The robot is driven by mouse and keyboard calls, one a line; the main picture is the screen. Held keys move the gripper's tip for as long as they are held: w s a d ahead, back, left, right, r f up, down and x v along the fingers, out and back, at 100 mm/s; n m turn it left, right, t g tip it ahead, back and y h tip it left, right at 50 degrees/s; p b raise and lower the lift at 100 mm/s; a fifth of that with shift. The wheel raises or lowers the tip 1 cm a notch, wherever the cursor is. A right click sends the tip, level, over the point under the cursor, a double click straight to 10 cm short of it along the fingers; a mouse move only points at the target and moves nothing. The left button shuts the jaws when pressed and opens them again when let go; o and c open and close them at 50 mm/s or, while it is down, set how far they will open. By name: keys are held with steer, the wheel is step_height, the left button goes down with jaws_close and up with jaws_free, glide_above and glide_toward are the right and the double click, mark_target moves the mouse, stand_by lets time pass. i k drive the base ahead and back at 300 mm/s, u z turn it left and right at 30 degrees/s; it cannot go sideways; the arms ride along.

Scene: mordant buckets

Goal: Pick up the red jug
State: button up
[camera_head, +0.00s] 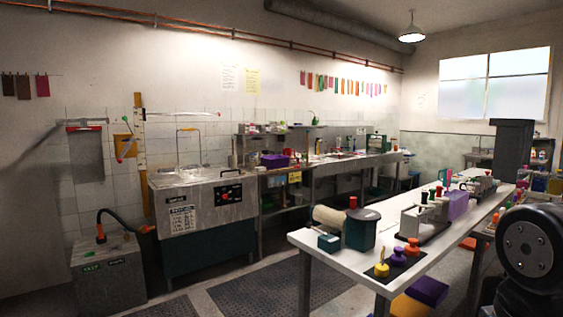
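I cannot make out a red jug for certain in the head view. Small red items show on the white table (325,247): a red top (352,201) by a dark green container (361,230), and a red piece (439,191) among spools further back. They are too small to tell as a jug. A dark round joint of my own arm fills the right edge. My gripper is not in view.
A metal vat unit (205,218) stands at the left wall, with a grey box (108,275) left of it. A long workbench (340,161) carries many small items. Yellow and purple bins lie under the white table. Dark mats cover the open floor between (275,287).

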mark_target(286, 151)
steer(key=u, duration=0.5)
steer(key=k, duration=0.6)
steer(key=u, duration=0.6)
steer(key=i, duration=2.9)
steer(key=z, duration=0.75)
steer(key=i, duration=1.3)
steer(key=z, duration=0.8)
steer(key=i, duration=3.5)
steer(key=z, duration=0.05)
steer(key=k, duration=0.15)
